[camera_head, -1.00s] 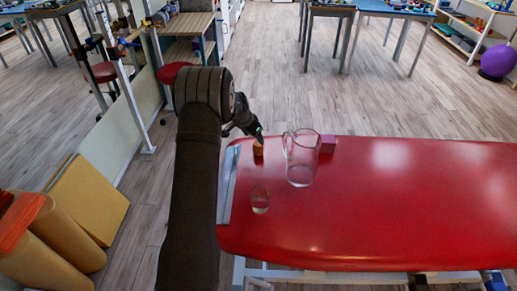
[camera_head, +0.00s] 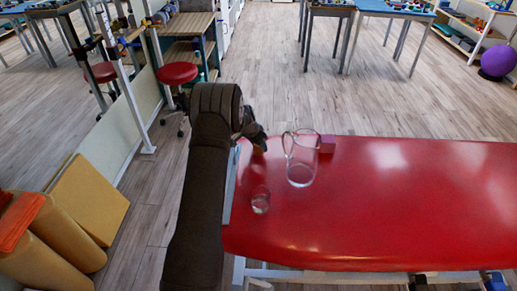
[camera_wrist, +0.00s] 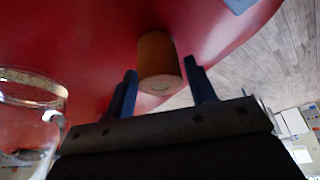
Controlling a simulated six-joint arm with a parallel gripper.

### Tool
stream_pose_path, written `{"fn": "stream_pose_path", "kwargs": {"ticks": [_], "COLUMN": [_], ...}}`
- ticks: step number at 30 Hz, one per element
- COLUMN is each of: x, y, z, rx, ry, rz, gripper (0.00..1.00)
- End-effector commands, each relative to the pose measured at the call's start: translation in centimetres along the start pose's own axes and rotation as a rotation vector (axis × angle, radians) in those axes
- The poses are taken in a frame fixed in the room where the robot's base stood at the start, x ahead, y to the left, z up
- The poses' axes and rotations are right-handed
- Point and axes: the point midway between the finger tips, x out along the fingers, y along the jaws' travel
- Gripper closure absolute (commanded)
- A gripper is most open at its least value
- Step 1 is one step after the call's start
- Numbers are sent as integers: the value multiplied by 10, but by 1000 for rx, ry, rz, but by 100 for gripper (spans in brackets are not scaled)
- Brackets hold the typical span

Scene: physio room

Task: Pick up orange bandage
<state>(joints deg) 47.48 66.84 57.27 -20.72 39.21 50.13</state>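The orange bandage (camera_wrist: 160,65) is a short upright roll on the red table. In the wrist view it lies between the two dark fingertips of my gripper (camera_wrist: 161,69), with a gap to each finger. My gripper is open and empty. In the head view my gripper (camera_head: 258,140) is at the table's far left corner, and it mostly hides the bandage (camera_head: 259,150). I cannot tell how deep the bandage sits between the fingers.
A clear glass jug (camera_head: 301,165) stands close to the right of my gripper; a glass vessel (camera_wrist: 30,112) shows at left in the wrist view. The red table (camera_head: 420,205) is clear at right.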

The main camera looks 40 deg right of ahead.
Motion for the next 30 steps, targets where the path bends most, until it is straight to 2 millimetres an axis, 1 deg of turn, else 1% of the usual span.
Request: {"fn": "stream_pose_path", "kwargs": {"ticks": [1, 4, 5, 11, 14, 17, 24, 27, 30], "x": [0, 0, 0, 0, -5, -17, -62, -77, -87], "y": [0, 0, 0, 0, 0, 0, 0, 0, 0], "z": [0, 0, 0, 0, -2, -8, -26, -33, -36], "rx": [0, 0, 0, 0, 0, 1, 2, 2, 0], "ry": [0, 0, 0, 0, 1, 3, 3, 3, 2], "rz": [0, 0, 0, 0, -1, -1, -1, -1, 0], "gripper": [59, 79, 82, 82, 82, 82, 82, 82, 82]}}
